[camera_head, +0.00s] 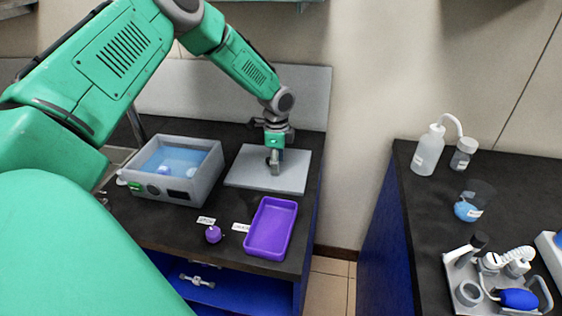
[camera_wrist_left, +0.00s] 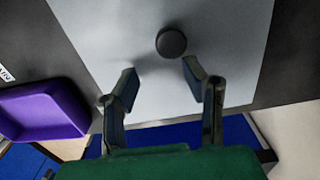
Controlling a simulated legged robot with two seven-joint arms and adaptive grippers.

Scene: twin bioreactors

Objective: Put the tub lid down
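The tub lid (camera_head: 245,168) is a flat grey square plate with a dark round knob. It appears to lie flat on the black counter, to the right of the tub (camera_head: 198,180), a grey open box of blue water. My left gripper (camera_head: 274,165) points down over the lid. In the left wrist view its two fingers (camera_wrist_left: 160,85) are apart with nothing between them. The lid's knob (camera_wrist_left: 171,42) shows just beyond the fingertips, apart from them. The lid (camera_wrist_left: 125,40) fills much of that view. My right gripper is in neither view.
A purple tray (camera_head: 270,228) and a small purple cap (camera_head: 213,234) lie in front of the lid, with white labels. A wall panel stands behind the counter. On the right counter are a wash bottle (camera_head: 428,151), jars and a tool tray. A floor gap separates the counters.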

